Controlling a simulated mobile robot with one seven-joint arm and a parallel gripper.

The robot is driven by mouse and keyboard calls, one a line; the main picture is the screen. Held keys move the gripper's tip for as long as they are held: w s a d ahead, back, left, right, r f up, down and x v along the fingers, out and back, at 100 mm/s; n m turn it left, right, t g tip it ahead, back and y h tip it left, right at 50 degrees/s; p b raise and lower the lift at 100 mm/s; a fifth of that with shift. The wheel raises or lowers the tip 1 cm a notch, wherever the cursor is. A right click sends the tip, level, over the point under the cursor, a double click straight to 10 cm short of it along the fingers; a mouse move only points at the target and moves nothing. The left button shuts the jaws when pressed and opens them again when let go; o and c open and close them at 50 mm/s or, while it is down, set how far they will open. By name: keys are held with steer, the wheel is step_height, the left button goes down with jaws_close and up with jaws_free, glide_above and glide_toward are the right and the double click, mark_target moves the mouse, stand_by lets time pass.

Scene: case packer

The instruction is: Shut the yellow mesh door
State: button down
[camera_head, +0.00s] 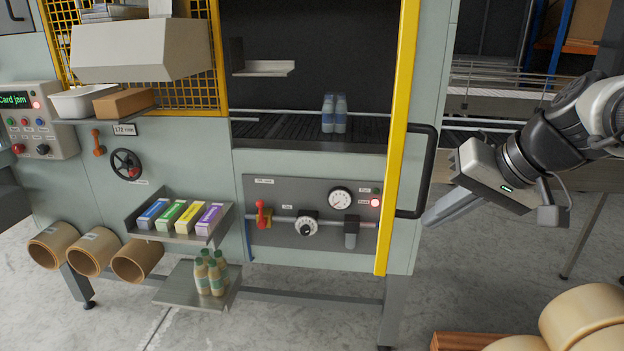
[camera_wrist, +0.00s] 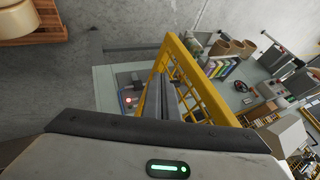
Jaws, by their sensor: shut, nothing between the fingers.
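The yellow mesh door (camera_head: 400,130) stands swung open, seen nearly edge-on as a tall yellow strip at the right of the machine's dark opening. A black bar handle (camera_head: 432,170) sticks out on its right side. The wrist view shows the door's yellow frame and mesh (camera_wrist: 202,92) beyond the fingers. My gripper (camera_head: 428,220) is shut and empty, to the right of the door, its fingertips pointing left and down near the handle's lower end. I cannot tell whether the fingers touch the handle or door.
Two bottles (camera_head: 334,113) stand on the conveyor inside the opening. A panel with a gauge (camera_head: 340,199) is below. A shelf of coloured cartons (camera_head: 180,217) and a shelf of bottles (camera_head: 212,272) project at left. Tan rolls (camera_head: 585,318) lie at bottom right. Floor before the machine is clear.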

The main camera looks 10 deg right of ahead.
mark_target(411, 212)
steer(key=a, duration=0.1)
steer(key=w+a, duration=0.1)
steer(key=a, duration=0.1)
steer(key=shift+w+a+f+p, duration=0.1)
steer(key=shift+w+f+p, duration=0.1)
steer(key=shift+p, duration=0.2)
steer(key=shift+w+a, duration=0.2)
steer(key=shift+a, duration=0.15)
